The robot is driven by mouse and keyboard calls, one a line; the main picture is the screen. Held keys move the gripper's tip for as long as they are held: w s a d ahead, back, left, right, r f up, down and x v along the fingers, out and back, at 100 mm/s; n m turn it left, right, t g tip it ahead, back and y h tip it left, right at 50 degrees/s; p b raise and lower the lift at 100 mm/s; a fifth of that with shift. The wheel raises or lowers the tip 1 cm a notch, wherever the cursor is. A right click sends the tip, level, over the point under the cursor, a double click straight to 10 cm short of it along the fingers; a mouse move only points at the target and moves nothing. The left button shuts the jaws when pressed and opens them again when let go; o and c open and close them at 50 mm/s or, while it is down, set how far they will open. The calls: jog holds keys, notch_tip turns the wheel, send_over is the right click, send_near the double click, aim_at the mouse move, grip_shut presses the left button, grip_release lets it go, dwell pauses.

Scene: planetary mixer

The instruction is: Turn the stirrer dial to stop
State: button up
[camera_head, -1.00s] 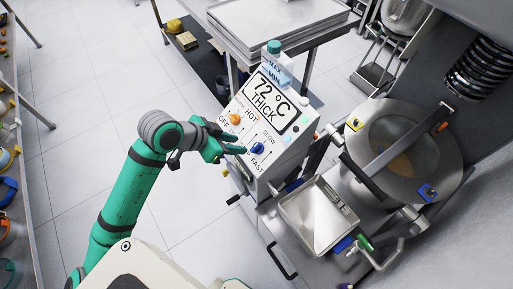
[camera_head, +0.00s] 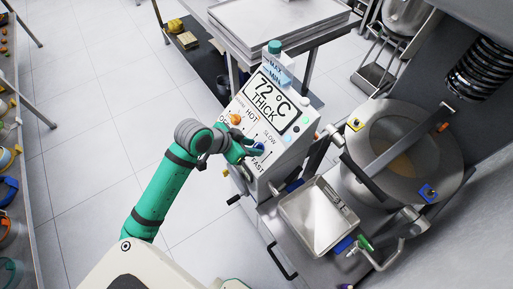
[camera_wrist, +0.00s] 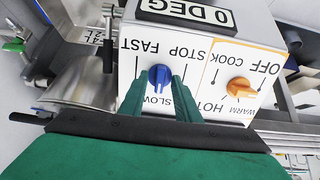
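The blue stirrer dial (camera_wrist: 159,76) is on the white panel of the control box (camera_head: 273,110), between printed words FAST, STOP and SLOW, which appear upside down in the wrist view. Which word its pointer marks is hard to tell. My green gripper (camera_wrist: 156,88) is open at the panel, with one finger on each side of the dial. In the head view my gripper (camera_head: 249,146) partly covers the dial (camera_head: 261,147).
An orange dial (camera_wrist: 238,86) marked OFF, COOK, HOT and WARM sits beside the blue one. The box's screen (camera_head: 269,98) reads 72 °C THICK. The mixing bowl (camera_head: 425,185) and a steel tray (camera_head: 318,218) stand to the right. Open floor lies left.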

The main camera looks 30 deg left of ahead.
grip_shut()
jog(key=n, duration=0.4)
jog(key=shift+n, duration=0.9)
jog(key=n, duration=0.3)
jog(key=shift+n, duration=0.3)
jog(key=shift+n, duration=1.1)
jog(key=shift+o, duration=0.6)
grip_release()
